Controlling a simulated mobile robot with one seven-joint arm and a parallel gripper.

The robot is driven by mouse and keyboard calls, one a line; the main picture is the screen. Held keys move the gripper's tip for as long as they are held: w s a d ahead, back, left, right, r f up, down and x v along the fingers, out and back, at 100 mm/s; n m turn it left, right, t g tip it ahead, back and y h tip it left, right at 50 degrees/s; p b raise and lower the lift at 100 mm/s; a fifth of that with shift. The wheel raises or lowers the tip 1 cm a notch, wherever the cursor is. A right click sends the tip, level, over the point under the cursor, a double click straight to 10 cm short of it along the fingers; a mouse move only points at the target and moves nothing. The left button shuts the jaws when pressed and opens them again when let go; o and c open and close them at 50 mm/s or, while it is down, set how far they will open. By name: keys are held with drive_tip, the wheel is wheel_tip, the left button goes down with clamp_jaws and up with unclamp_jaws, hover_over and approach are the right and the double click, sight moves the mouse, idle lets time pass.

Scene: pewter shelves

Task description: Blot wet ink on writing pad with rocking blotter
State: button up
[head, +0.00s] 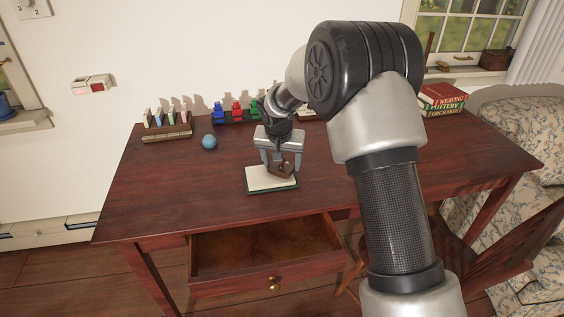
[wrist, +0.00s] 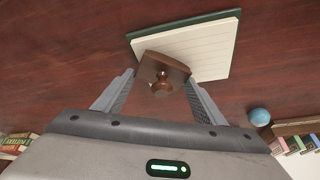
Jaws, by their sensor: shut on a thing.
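The writing pad (head: 258,184) lies on the desk, with cream lined paper on a dark green backing. It also shows in the wrist view (wrist: 212,52). The brown wooden rocking blotter (head: 283,172), with a round knob on top, is over the right part of the pad in the head view. My gripper (head: 281,168) is shut on the blotter; in the wrist view its fingers stand on either side of the blotter (wrist: 162,66). I cannot tell whether the blotter's underside touches the paper. No ink shows on the visible paper.
An open, empty drawer (head: 265,252) juts from the desk front. A blue ball (head: 209,142), a wooden rack (head: 167,134) and a row of coloured stands (head: 237,112) are behind the pad. The desk's left front is clear.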

drive_tip(key=shift+r+p, duration=2.1)
drive_tip(key=shift+r, duration=1.4)
